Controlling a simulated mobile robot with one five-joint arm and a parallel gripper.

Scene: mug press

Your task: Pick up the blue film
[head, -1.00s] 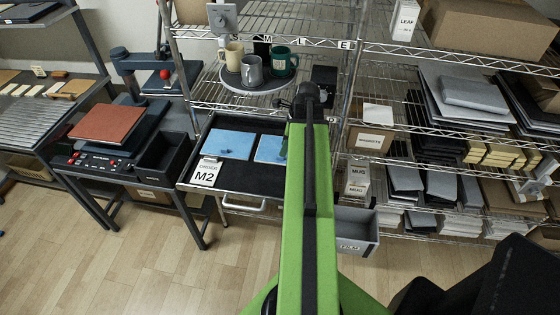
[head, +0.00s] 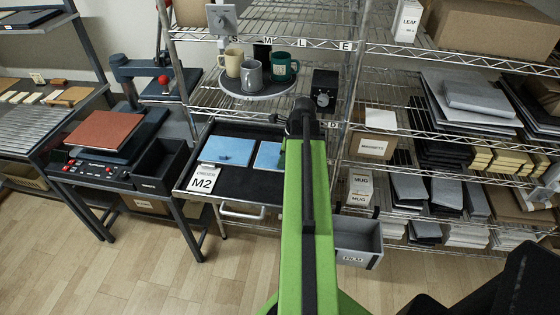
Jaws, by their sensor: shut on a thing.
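Two light-blue sheets lie side by side on the black surface of the pull-out drawer (head: 245,185). The left blue sheet (head: 227,151) shows almost whole. The right blue sheet (head: 268,156) is partly covered by my green arm. A white card reading M2 stands at the drawer's front left. I cannot tell from here which sheet, if either, is the blue film. A grey bin (head: 362,238), whose label seems to read FILM, sits to the right of my arm. My gripper does not show; my arm hides what is behind it.
A round stand (head: 258,94) with cream, grey and green mugs is above the drawer. A heat press with a brown plate (head: 105,132) is at left. Wire shelves with boxes (head: 374,146) and stacked sheets fill the right. The wood floor in front is clear.

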